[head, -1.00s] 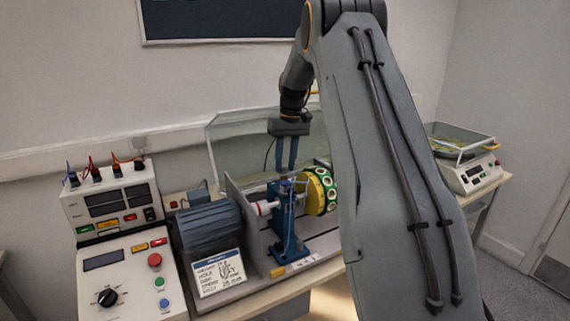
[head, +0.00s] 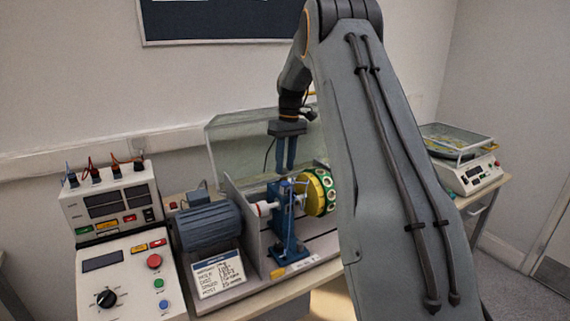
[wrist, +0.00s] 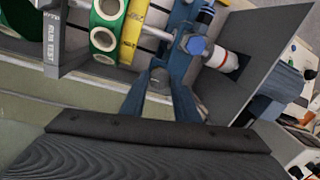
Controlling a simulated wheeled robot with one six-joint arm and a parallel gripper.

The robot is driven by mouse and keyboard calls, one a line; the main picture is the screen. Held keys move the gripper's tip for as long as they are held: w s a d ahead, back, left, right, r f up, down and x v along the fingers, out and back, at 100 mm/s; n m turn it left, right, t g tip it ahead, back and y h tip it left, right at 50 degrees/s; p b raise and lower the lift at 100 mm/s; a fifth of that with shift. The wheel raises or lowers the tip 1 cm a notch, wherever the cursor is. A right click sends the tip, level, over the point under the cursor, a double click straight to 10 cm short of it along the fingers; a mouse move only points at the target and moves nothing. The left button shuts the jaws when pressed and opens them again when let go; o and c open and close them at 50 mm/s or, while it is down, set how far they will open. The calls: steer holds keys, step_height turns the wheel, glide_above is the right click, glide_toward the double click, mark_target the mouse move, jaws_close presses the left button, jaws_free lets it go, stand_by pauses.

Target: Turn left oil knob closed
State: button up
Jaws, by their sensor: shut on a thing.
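A blue bearing stand (head: 289,222) stands on the rig between the motor and the yellow-and-green rotor (head: 321,192). My gripper (head: 285,171) points down over the top of this stand. In the wrist view my gripper (wrist: 160,84) has its two blue fingers closed in on a small grey oil knob (wrist: 160,75) at the stand. The fingers partly hide the knob, and its turn angle is too small to tell. A blue-capped fitting (wrist: 196,45) sits close by, outside the fingers. I cannot tell which of these is called left.
A motor (head: 208,224) with a data plate (head: 218,273) is left of the stand. A clear guard (head: 235,145) rises behind. A control panel (head: 128,275) stands at the far left, a scale (head: 472,172) at the right. My arm covers the middle right.

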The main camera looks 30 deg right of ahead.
mark_target(286, 169)
steer(key=shift+w+r, duration=0.1)
steer(key=shift+c, duration=0.2)
steer(key=o, duration=1.1)
steer(key=shift+c, duration=0.2)
step_height(286, 169, up, 8)
steer(key=b, duration=0.2)
steer(key=shift+d, duration=0.35)
steer(key=shift+a+f, duration=0.1)
steer(key=shift+f, duration=0.15)
